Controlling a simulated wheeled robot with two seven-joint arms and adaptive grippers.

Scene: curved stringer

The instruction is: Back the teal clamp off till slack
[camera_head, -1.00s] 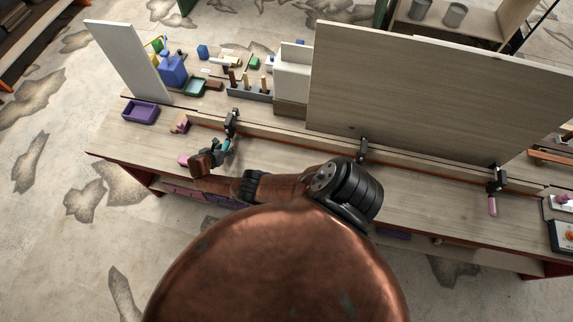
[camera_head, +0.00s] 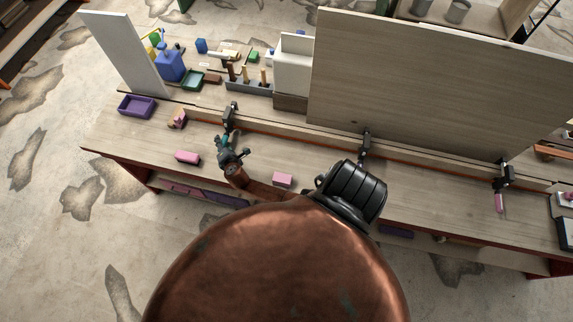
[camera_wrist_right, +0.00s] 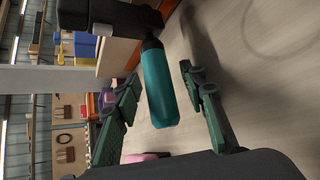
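The teal clamp (camera_head: 229,117) is the leftmost of the clamps on the long wooden strip (camera_head: 300,143). Its teal handle (camera_wrist_right: 158,88) hangs from the black clamp body (camera_wrist_right: 110,17) in the right wrist view. My right gripper (camera_head: 226,148) is at this handle. In the wrist view its green-padded fingers (camera_wrist_right: 159,78) stand open on either side of the handle, with a visible gap on the right and a narrower one on the left. Contact on the left side is hard to tell. My left gripper is not in view.
Pink blocks (camera_head: 187,157) and (camera_head: 283,180) lie on the bench beside my right arm. A middle clamp (camera_head: 365,146) and a pink-handled clamp (camera_head: 501,185) sit farther right. A large upright board (camera_head: 430,85) stands behind. A purple tray (camera_head: 137,105) is at left.

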